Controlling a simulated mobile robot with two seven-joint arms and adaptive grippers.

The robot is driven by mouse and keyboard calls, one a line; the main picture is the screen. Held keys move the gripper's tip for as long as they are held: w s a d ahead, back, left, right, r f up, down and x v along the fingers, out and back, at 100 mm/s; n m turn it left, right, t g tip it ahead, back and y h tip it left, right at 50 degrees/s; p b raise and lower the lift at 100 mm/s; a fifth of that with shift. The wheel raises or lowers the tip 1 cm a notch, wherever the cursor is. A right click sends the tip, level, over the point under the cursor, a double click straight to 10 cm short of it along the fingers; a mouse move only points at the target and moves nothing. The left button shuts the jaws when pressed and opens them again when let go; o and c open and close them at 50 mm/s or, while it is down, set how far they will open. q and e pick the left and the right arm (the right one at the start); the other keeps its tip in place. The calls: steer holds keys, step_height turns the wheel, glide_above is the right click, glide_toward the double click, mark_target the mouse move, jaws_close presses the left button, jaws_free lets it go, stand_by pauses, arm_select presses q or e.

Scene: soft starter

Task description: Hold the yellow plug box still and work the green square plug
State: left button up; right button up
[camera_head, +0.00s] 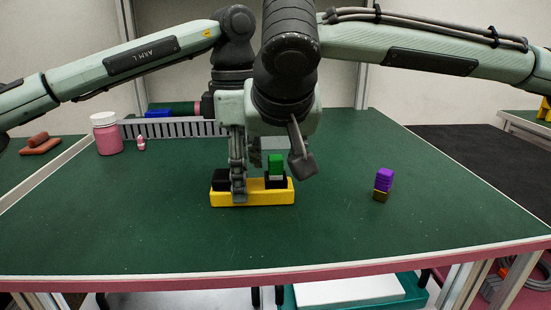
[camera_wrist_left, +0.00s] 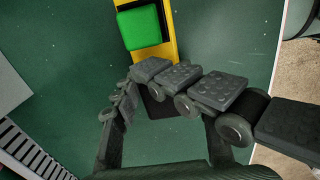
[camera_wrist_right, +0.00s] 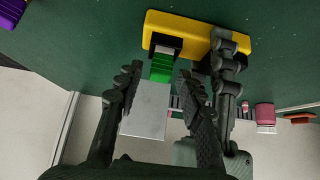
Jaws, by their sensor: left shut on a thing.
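The yellow plug box (camera_head: 266,198) lies on the green table, with black blocks on its top. The green square plug (camera_head: 276,163) stands upright at the right-hand black socket, with a pale band below the green. My left gripper (camera_head: 239,190) is shut on the left part of the yellow box; the left wrist view shows its fingers (camera_wrist_left: 150,90) around a black block. My right gripper (camera_wrist_right: 160,85) is open, its fingers on either side of the green plug (camera_wrist_right: 162,67) in the right wrist view. I cannot tell whether they touch it.
A purple block (camera_head: 384,179) on a small olive base stands to the right. A pink bottle (camera_head: 108,136) and a small pink piece (camera_head: 141,143) stand at the back left, near a grey slotted rack (camera_head: 180,129). The table front is clear.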

steer(key=shift+w+f, duration=0.15)
steer(key=shift+f, duration=0.1)
jaws_close()
stand_by(0.5)
steer(key=shift+r, duration=0.25)
stand_by(3.1)
steer(key=shift+f, duration=0.25)
stand_by(0.6)
steer(key=shift+o, duration=0.7)
jaws_free()
steer(key=shift+r, duration=0.1)
steer(key=v, duration=1.1)
steer(key=shift+s+r, duration=0.3)
